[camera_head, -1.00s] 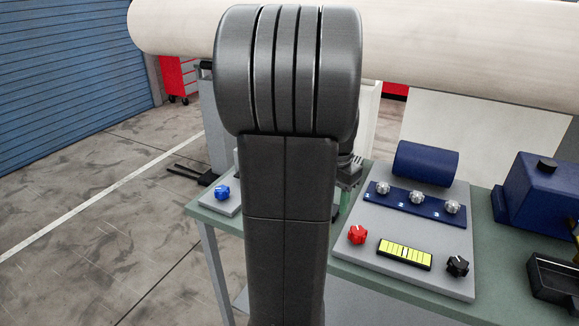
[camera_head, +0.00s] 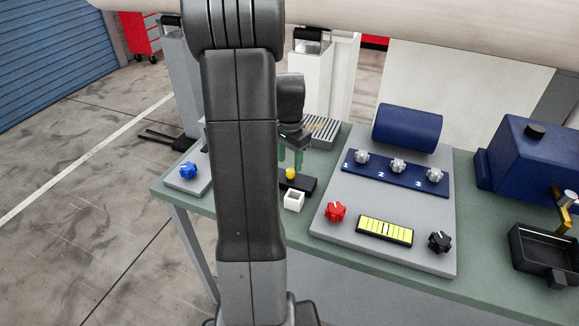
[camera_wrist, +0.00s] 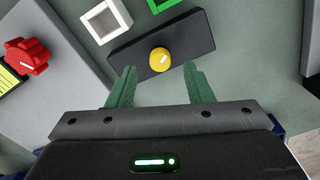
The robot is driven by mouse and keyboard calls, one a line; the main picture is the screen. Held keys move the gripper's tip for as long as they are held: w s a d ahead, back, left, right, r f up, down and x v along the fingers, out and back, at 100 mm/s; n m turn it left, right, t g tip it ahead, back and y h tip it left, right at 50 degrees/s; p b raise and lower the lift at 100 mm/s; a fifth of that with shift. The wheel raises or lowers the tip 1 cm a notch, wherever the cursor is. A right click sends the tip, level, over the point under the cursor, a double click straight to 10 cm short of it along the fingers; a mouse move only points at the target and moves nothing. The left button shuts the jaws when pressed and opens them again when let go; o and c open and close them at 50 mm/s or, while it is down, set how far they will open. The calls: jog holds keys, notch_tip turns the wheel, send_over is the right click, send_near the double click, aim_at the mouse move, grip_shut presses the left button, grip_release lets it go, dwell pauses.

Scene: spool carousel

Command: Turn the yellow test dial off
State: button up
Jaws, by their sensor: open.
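The yellow test dial (camera_head: 291,173) is a small round knob with a white pointer mark, on a black rectangular base (camera_head: 302,184) on the green bench. In the wrist view the yellow dial (camera_wrist: 159,60) shows whole, with its pointer mark slanting to the upper right. My gripper (camera_wrist: 160,82) is open and empty, its two green fingers pointing toward the black base, with the dial ahead of and between the fingertips, not touching them. In the head view my gripper (camera_head: 290,160) is just behind the dial, partly hidden by my arm.
A white open square box (camera_head: 293,200) stands beside the black base. A grey panel (camera_head: 320,222) with a red knob (camera_head: 335,212), yellow gauge (camera_head: 385,231) and black knob (camera_head: 440,241) lies to the right. A blue knob (camera_head: 188,171) sits left. A green frame (camera_wrist: 163,4) shows beyond the base.

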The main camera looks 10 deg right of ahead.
aim_at(290, 170)
jog(key=shift+f, duration=1.95)
jog(key=c, duration=1)
jog(key=shift+n, duration=0.4)
jog(key=n+b, duration=0.1)
jog(key=n, duration=0.4)
jog(key=shift+n, duration=0.3)
jog(key=n+b, duration=0.1)
jog(key=n, duration=0.4)
jog(key=shift+d+n, duration=0.1)
jog(key=shift+n, duration=0.2)
